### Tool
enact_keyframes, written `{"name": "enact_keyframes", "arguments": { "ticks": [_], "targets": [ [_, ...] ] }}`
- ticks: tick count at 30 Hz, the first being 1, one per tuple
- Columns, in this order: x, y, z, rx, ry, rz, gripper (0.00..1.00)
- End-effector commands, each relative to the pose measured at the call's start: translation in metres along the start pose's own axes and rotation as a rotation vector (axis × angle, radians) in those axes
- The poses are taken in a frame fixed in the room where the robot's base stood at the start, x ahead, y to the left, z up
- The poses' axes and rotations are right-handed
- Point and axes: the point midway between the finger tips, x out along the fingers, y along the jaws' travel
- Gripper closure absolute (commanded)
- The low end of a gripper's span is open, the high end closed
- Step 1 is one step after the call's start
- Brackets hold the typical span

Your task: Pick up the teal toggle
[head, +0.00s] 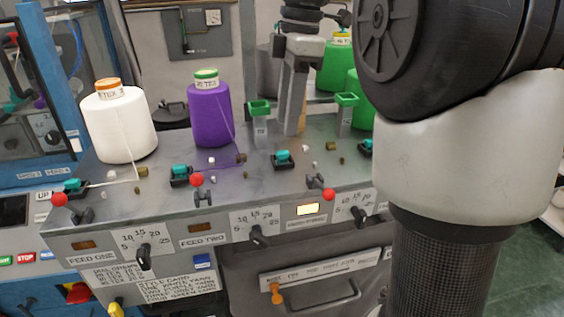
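Several teal toggles sit on black bases along the grey machine deck: one at the far left (73,186), one in front of the purple cone (181,170), one below my gripper (283,155), and one at the right (366,146), partly hidden by my arm. The frame does not show which one is meant. My gripper (291,132) points down above and just behind the third toggle. Its fingers look apart from that toggle. A tan surface shows beside the fingers; I cannot tell whether it is between them or behind, or how far they are open.
A white yarn cone (119,128), a purple cone (210,112) and green cones (337,68) stand on the deck. Green-topped posts (259,112) flank my gripper. Red-ball levers (197,180) line the front edge.

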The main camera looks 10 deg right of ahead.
Motion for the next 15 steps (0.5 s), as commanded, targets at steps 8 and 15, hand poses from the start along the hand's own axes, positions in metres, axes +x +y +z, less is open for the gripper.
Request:
{"name": "enact_keyframes", "arguments": {
  "ticks": [8, 15],
  "targets": [
    [0.022, -0.001, 0.000, 0.001, 0.000, -0.001, 0.66],
    [0.057, -0.003, -0.001, 0.001, 0.000, -0.001, 0.66]
  ]
}}
